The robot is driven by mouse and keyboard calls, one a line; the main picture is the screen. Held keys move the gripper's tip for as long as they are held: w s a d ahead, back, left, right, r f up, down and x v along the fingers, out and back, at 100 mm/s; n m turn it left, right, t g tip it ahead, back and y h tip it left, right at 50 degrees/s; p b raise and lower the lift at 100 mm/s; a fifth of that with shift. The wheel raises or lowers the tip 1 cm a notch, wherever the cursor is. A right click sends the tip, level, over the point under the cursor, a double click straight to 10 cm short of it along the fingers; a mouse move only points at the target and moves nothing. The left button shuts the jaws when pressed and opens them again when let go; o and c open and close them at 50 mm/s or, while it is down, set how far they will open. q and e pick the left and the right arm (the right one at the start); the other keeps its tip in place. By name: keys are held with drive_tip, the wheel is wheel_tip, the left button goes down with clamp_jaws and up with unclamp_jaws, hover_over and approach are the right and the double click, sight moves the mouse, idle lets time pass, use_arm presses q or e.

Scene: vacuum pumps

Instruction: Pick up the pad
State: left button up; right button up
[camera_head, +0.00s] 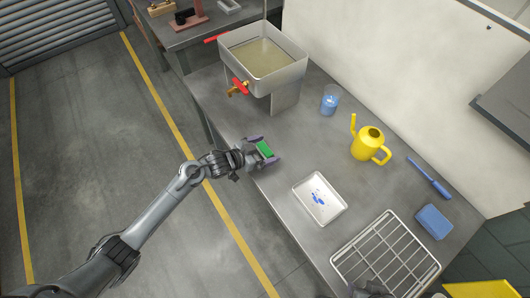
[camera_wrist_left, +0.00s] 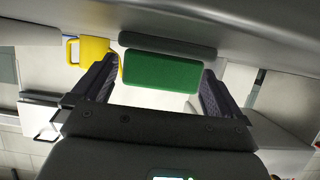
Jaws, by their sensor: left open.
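The green pad (camera_head: 264,148) lies at the front edge of the grey worktop. It also shows in the left wrist view (camera_wrist_left: 160,70) as a green block with a grey strip along it. My left gripper (camera_head: 261,150) is open, with one finger on each side of the pad. In the left wrist view, gaps show between the fingers (camera_wrist_left: 158,88) and the pad's ends, so it does not look clamped. A dark part at the bottom edge of the head view seems to be my right gripper (camera_head: 372,290), mostly cut off.
A sink (camera_head: 262,62) with a tap stands behind the pad. A white tray (camera_head: 300,190) with blue marks lies to the right. Further right are a blue cup (camera_head: 329,104), a yellow watering can (camera_head: 367,143), a wire rack (camera_head: 388,258), a blue sponge (camera_head: 434,222) and a blue brush (camera_head: 430,178).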

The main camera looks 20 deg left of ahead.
use_arm(q)
drive_tip(key=shift+x, duration=1.05)
use_arm(e)
drive_tip(key=shift+f, duration=0.25)
use_arm(q)
drive_tip(key=c, duration=0.9)
use_arm(e)
drive_tip(key=shift+d, duration=0.15)
